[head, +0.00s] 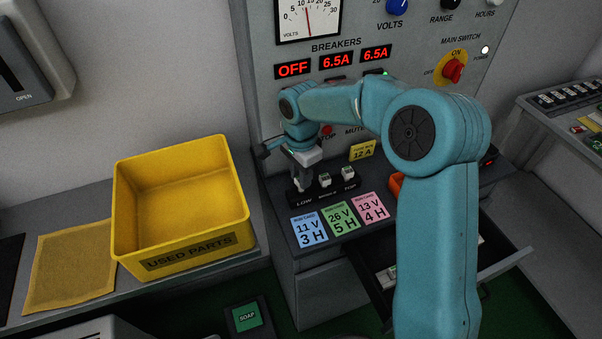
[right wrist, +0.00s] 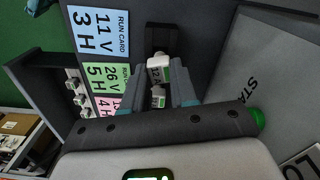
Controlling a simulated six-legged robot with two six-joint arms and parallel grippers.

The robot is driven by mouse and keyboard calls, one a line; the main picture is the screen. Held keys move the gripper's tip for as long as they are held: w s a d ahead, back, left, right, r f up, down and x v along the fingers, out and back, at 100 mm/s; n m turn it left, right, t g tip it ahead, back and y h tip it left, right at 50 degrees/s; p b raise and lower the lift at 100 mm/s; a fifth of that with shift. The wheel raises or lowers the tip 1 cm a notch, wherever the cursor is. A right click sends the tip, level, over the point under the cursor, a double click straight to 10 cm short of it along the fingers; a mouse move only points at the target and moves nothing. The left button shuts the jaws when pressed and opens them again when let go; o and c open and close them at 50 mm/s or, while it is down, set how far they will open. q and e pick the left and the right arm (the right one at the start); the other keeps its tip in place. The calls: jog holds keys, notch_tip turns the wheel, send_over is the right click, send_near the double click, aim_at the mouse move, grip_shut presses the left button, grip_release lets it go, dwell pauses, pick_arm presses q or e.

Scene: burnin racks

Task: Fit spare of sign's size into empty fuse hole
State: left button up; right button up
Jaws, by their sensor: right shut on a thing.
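My right gripper (head: 303,172) is over the left, LOW end of the black fuse block (head: 322,194). In the right wrist view the gripper (right wrist: 158,82) is shut on a white fuse marked 12A (right wrist: 154,74). The fuse is at the block's end; I cannot tell whether it is seated in the hole. Two other fuses, a middle one (head: 324,179) and a right one (head: 348,172), stand upright in the block. The yellow sign (head: 362,150) behind the block reads 12 A. My left gripper is not in view.
A yellow USED PARTS bin (head: 125,215) stands left on the bench. Blue (head: 309,229), green (head: 341,216) and pink (head: 371,207) run cards lie before the block. An open drawer (head: 508,262) with fuses juts out below. The panel (head: 258,75) rises close behind.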

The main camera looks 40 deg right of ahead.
jog(key=shift+f+b, duration=1.05)
jog(key=shift+f, duration=0.05)
dwell(1.3)
jog(key=o, duration=1.3)
jog(key=shift+r, duration=0.15)
jog(key=shift+r+p, duration=2.05)
jog(key=shift+r, duration=0.6)
jog(key=shift+s, duration=0.15)
